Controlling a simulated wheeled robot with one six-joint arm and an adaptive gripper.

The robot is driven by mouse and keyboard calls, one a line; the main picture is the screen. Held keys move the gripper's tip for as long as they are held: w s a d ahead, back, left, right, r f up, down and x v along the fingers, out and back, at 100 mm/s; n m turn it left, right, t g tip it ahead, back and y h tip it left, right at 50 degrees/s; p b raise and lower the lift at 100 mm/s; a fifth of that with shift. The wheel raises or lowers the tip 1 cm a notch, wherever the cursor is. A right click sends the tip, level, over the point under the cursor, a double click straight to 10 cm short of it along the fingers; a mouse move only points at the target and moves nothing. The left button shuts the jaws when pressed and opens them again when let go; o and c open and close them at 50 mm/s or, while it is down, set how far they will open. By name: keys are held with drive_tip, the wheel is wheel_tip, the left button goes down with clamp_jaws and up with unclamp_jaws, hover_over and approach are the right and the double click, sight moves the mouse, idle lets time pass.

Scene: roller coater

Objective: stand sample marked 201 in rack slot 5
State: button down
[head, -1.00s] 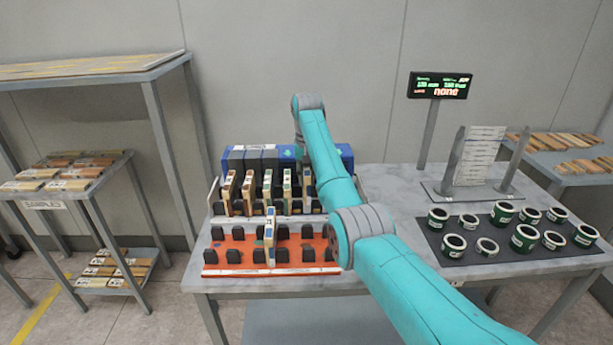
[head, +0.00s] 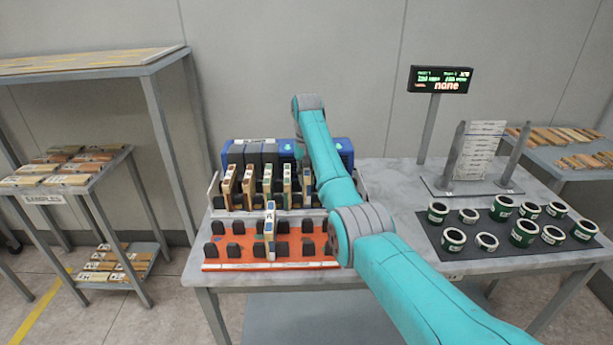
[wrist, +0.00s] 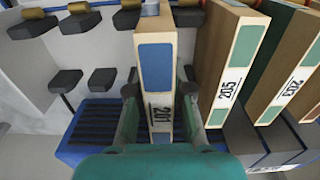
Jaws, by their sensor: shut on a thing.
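The sample marked 201 (wrist: 154,68) is a wooden block with a blue patch, between the two fingers of my gripper (wrist: 158,108) in the wrist view. My gripper is shut on it. Its far end is among the dark pegs of the pale rack (wrist: 105,45); I cannot tell if it is fully seated. Samples marked 205 (wrist: 236,60) and 203 (wrist: 290,85) stand beside it on the right. In the head view my arm hides my gripper. The rack (head: 214,192) holds a row of samples there; slot numbers are unreadable.
An orange rack (head: 215,265) in front holds one upright sample (head: 270,232). Blue-and-grey units (head: 232,155) stand behind the pale rack. A dark mat (head: 450,262) with several cans lies right, near a display (head: 440,80) reading "none". A sample shelf (head: 95,185) stands left.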

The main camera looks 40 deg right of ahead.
drive_tip(key=shift+f, duration=1.05)
drive_tip(key=c, duration=0.6)
unclamp_jaws()
drive_tip(key=shift+r, duration=4)
drive_tip(key=shift+s, duration=0.1)
